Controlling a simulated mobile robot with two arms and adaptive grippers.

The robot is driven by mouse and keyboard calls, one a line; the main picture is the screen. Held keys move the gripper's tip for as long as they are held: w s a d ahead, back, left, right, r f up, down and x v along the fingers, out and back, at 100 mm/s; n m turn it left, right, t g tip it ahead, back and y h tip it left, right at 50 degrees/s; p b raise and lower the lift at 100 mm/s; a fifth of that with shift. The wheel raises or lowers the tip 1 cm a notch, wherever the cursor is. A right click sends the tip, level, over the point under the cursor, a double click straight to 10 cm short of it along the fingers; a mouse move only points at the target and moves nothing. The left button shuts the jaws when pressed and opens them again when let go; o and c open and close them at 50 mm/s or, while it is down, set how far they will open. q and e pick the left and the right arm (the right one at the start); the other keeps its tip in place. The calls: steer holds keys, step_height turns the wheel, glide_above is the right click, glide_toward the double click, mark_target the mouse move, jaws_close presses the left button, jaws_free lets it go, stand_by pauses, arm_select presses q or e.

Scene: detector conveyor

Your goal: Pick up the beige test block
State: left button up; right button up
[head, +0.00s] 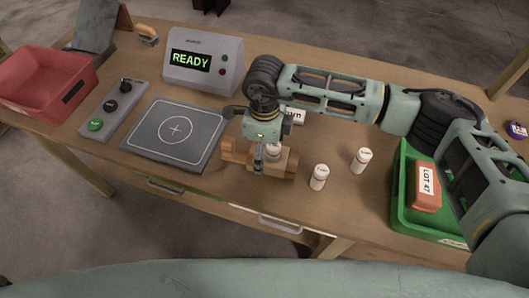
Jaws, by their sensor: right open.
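My right gripper (260,160) points down over a small wooden holder (284,169) near the middle of the table. Its jaws are open, close to a pale cylindrical block (274,152) that stands at the holder and is partly hidden by the gripper. Whether the jaws touch it cannot be told. Two similar pale labelled cylinders, one nearer (318,178) and one farther right (361,160), stand upright on the table. Their labels are too small to read, and which block is the beige one is not clear. My left gripper is not in view.
A grey pad (170,148) with a crosshair lies left of the holder. Behind it, a detector (205,60) displays READY. A button panel (109,108) and red bin (45,83) are at left. A green tray (402,200) holds an orange LOT 47 box (425,188) at right.

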step_height(320, 180, down, 2)
steer(key=shift+f, duration=0.2)
steer(key=c, duration=1.3)
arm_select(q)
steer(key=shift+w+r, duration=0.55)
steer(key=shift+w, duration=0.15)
arm_select(e)
steer(key=shift+w, duration=0.1)
steer(key=shift+c, duration=0.6)
